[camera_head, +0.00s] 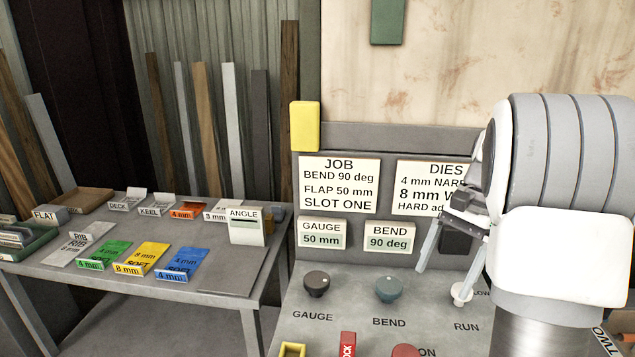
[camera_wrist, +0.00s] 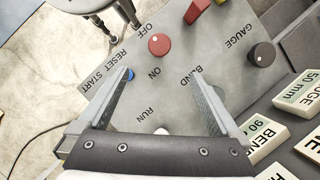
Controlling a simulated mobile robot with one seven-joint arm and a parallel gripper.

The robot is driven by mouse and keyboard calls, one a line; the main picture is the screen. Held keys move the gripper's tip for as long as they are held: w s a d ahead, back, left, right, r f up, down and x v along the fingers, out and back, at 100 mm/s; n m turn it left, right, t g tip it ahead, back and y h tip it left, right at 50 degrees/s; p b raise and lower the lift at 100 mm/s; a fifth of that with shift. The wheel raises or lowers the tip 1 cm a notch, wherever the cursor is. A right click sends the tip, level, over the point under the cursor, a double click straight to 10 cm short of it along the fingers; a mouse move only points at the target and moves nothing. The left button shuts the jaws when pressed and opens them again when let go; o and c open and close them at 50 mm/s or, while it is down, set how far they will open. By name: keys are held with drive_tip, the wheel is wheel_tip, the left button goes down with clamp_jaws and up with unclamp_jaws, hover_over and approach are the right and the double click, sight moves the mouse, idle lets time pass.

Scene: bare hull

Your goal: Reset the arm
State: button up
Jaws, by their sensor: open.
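My gripper (camera_head: 430,250) is open and empty at the right of the head view, above the control panel (camera_head: 340,325). In the wrist view my gripper (camera_wrist: 167,82) spreads its two fingers over the same panel. Nothing shows between the fingertips as held. A small blue button (camera_wrist: 130,74) near the words RESET and START is partly behind the left finger. A pale RUN knob (camera_head: 461,293) stands just below the gripper in the head view. My white and grey arm covers the right side of the head view.
The panel carries a dark GAUGE knob (camera_head: 316,284), a teal BEND knob (camera_head: 389,289) and a red knob (camera_wrist: 159,44) near ON. Signs stand behind it, one reading JOB (camera_head: 339,184). A grey table (camera_head: 205,285) with colored labelled pieces is at left. A stool (camera_wrist: 85,5) stands beyond the panel.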

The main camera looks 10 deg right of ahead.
drive_tip(key=s+a+r+n+t+h, duration=0.3)
drive_tip(key=s+a+n+t, duration=0.4)
drive_tip(key=s+a+n, duration=0.4)
drive_tip(key=s+a+r, duration=0.1)
drive_tip(key=s+a, duration=0.2)
drive_tip(key=a, duration=0.2)
drive_tip(key=shift+s+r+n+h, duration=0.2)
drive_tip(key=shift+n+h, duration=0.1)
drive_tip(key=shift+h, duration=0.1)
drive_tip(key=shift+s+a+f+n+t, duration=0.25)
drive_tip(key=shift+s+a+n+t, duration=0.1)
drive_tip(key=shift+s+n, duration=0.1)
drive_tip(key=shift+c, duration=0.2)
